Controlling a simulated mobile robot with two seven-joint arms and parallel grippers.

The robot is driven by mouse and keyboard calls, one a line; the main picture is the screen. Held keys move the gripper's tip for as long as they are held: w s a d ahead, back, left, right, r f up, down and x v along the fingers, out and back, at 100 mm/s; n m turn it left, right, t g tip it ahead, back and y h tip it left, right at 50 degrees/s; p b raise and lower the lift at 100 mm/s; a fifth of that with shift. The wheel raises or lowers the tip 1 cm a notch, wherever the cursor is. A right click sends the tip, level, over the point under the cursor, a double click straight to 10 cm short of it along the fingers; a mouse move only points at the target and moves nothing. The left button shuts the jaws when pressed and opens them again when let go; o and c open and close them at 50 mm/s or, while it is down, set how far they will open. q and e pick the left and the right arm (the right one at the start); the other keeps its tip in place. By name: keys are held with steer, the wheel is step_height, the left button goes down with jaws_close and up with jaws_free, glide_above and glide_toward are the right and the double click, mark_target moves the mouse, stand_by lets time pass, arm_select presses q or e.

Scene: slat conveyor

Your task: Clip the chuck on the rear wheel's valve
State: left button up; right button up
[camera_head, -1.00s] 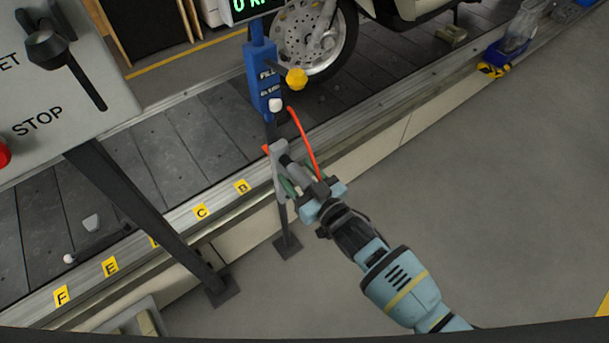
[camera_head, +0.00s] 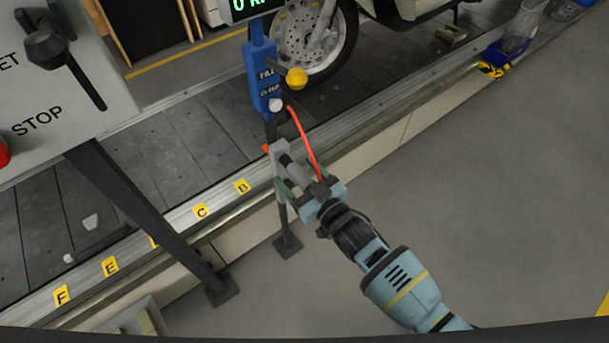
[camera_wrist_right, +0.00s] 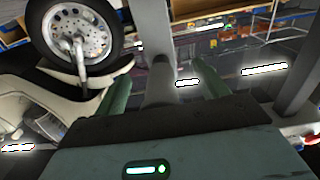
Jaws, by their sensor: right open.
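The chuck (camera_head: 295,172) is a grey cylinder with a dark end at the grey bracket (camera_head: 279,158) on the inflator post. A red hose (camera_head: 304,138) curves down to it. My right gripper (camera_head: 297,196) is open, its green fingers around the chuck; whether they touch it is unclear. The right wrist view shows the grey cylinder (camera_wrist_right: 160,80) between the two green fingers, with gaps at the sides. A spoked-disc wheel (camera_head: 297,35) stands on the conveyor behind the post; it also shows in the wrist view (camera_wrist_right: 76,32). I cannot make out its valve. My left gripper is out of view.
A control panel (camera_head: 75,80) on dark legs is at left. A blue bin (camera_head: 505,52) sits at upper right. The floor at right is clear.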

steer(key=shift+w+a+r, duration=0.35)
steer(key=shift+w+r, duration=0.05)
steer(key=shift+r, duration=0.25)
steer(key=shift+s+d+f, duration=0.25)
steer(key=shift+s, duration=0.15)
steer(key=shift+f+p+v, duration=0.25)
steer(key=shift+p+v, duration=0.2)
steer(key=shift+v, duration=0.7)
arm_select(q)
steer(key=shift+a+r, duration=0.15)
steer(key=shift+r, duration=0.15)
arm_select(e)
steer(key=v, duration=0.5)
steer(key=shift+s+d+f, duration=0.1)
steer(key=shift+s+d, duration=0.1)
steer(key=shift+d, duration=0.05)
